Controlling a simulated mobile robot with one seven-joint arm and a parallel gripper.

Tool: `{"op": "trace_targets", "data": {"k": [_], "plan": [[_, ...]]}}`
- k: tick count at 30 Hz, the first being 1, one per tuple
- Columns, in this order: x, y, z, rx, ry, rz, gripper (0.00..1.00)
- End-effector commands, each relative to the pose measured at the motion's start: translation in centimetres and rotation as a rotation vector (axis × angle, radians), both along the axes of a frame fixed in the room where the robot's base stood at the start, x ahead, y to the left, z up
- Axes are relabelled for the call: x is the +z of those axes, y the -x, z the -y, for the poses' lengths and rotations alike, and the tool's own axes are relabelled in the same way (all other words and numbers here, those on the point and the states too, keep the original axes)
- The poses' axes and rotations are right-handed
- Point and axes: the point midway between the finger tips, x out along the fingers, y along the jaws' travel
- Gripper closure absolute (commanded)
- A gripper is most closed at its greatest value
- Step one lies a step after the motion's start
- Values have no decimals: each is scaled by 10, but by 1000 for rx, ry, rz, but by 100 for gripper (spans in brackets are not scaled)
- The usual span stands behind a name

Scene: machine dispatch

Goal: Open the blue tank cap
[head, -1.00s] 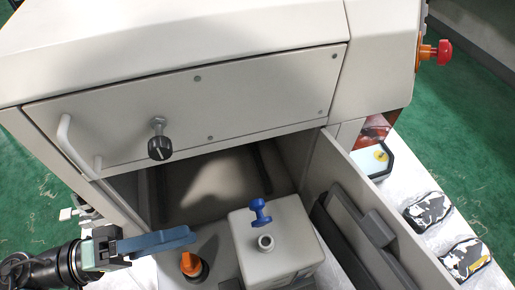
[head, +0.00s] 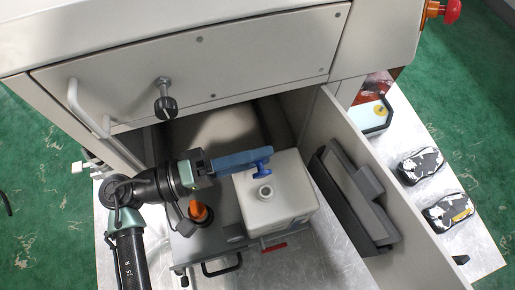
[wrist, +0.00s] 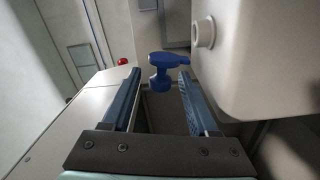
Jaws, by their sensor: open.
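The blue tank cap (head: 263,162) has a T-shaped handle and shows near the far edge of the white tank (head: 290,185). A pale round neck (head: 265,194) stands on the tank beside the cap. My gripper (head: 268,152) reaches in from the left, its blue fingertips at the cap and partly hiding it. In the wrist view the cap (wrist: 160,70) shows between the ends of the two open fingers, with gaps on both sides. The neck (wrist: 204,33) is to its right. Whether a finger touches the cap is not clear.
An orange cap (head: 200,210) sits under my wrist, left of the tank. The machine's front panel with a black knob (head: 165,107) is above. The drawer's side wall (head: 365,160) stands to the right. Patterned items (head: 420,165) lie on the far right surface.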

Motion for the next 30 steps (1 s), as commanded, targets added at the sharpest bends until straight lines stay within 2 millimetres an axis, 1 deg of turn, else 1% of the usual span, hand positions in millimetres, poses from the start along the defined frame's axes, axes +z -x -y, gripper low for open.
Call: {"op": "trace_targets", "data": {"k": [3,11,15,21,27,30], "plan": [[1,-2,5,1,1,0,40],[0,-2,6,1,1,0,40],[0,-2,6,0,1,0,65],[0,-2,6,0,0,0,100],[0,-2,6,0,2,-6,100],[1,-4,5,-1,20,-68,100]]}}
